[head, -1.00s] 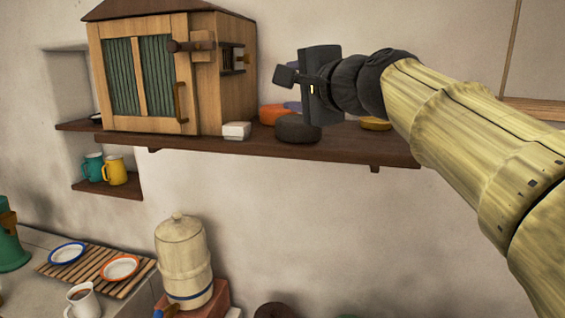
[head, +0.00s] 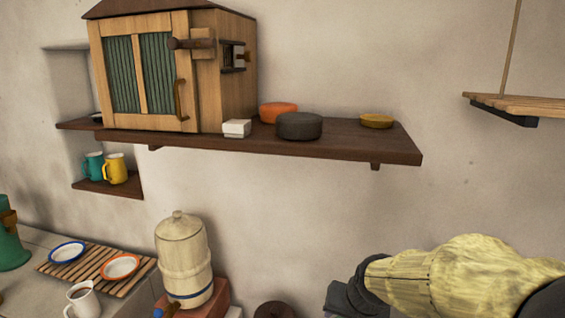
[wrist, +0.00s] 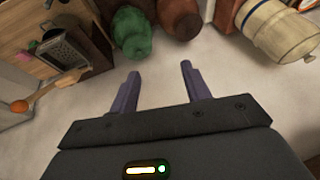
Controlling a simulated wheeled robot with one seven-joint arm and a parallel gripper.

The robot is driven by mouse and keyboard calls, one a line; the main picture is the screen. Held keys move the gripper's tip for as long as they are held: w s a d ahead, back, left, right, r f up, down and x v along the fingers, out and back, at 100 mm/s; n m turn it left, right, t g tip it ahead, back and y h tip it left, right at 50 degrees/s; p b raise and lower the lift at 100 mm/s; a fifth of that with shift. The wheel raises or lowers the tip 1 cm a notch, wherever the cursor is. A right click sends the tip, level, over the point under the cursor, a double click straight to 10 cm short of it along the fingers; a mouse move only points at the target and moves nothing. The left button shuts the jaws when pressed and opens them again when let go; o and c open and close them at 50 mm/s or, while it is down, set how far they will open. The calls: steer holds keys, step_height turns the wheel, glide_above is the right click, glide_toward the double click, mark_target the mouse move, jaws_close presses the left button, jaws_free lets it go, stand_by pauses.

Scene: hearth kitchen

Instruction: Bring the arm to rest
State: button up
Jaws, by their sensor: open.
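My gripper (wrist: 160,92) shows in the wrist view with its two purple-grey fingers apart and nothing between them. Beyond the fingers is a pale, bare surface. In the head view my arm is low at the bottom right, below the shelf. The gripper touches nothing that I can see.
A dark wall shelf (head: 345,143) holds a wooden cabinet (head: 229,85), a dark round pot (head: 299,126) and an orange bowl (head: 278,111). A slatted hanging shelf (head: 530,104) is at upper right. Below stand a cream dispenser (head: 182,255) and plates on a slatted rack (head: 97,266).

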steer(key=s+d+f+n+g+h, duration=0.1)
steer(key=s+d+f+n+g, duration=0.1)
steer(key=s+f, duration=0.6)
steer(key=shift+s+d+n+g, duration=0.3)
steer(key=shift+s+n, duration=0.1)
steer(key=shift+n, duration=0.2)
stand_by(1.3)
